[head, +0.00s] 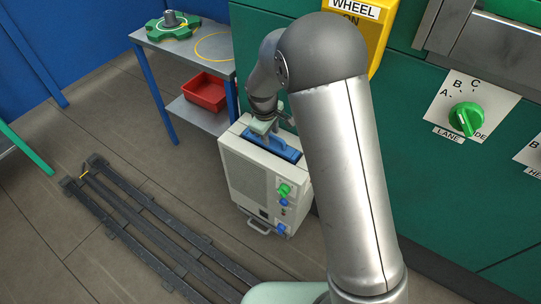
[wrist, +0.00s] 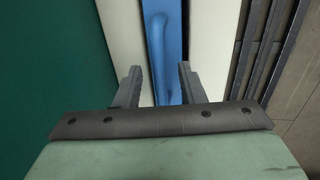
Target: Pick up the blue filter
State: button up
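The blue filter (head: 285,150) sits in the top of a pale box-shaped machine (head: 246,180) on the floor. In the wrist view the filter (wrist: 172,40) is a long blue strip with a raised handle, between two pale panels of the machine. My gripper (head: 268,132) is above the filter in the head view, partly hidden by my arm. In the wrist view my gripper (wrist: 158,72) has its two fingers apart, one on each side of the blue strip. Nothing is seen clamped between them. How far the fingertips are above the filter is hard to tell.
A grey table (head: 190,45) holds a green wheel-like part (head: 172,26), with a red bin (head: 204,92) on its lower shelf. Dark rails (head: 135,215) lie on the floor at left. A green panel wall (head: 440,190) stands close behind the machine.

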grip_shut()
jog(key=shift+r, duration=0.15)
